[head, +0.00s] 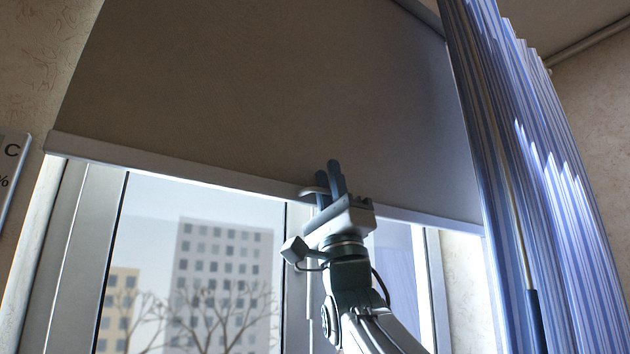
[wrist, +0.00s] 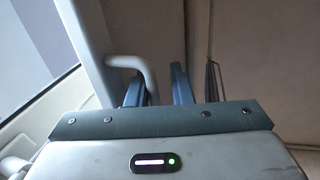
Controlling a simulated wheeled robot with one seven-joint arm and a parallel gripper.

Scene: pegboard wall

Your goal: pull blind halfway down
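The blind (head: 270,90) is a dark grey-brown sheet hanging over the upper part of the window. Its pale bottom bar (head: 180,163) runs across the view, tilted in the picture. A small curved pull handle (head: 312,190) sticks out from the bar, and it shows in the wrist view (wrist: 130,63) too. My gripper (head: 330,180) is at the handle with its fingers pointing up. In the wrist view my gripper (wrist: 158,85) is open, and the handle's bent end lies between the fingers, nearer the left one. A gap shows between handle and right finger.
A blue striped curtain (head: 545,190) hangs close on the right. The window frame (head: 90,250) and glass (head: 150,205) lie below the bar. A white sign (head: 12,170) is on the left wall. Free room shows below the bar, left of my arm.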

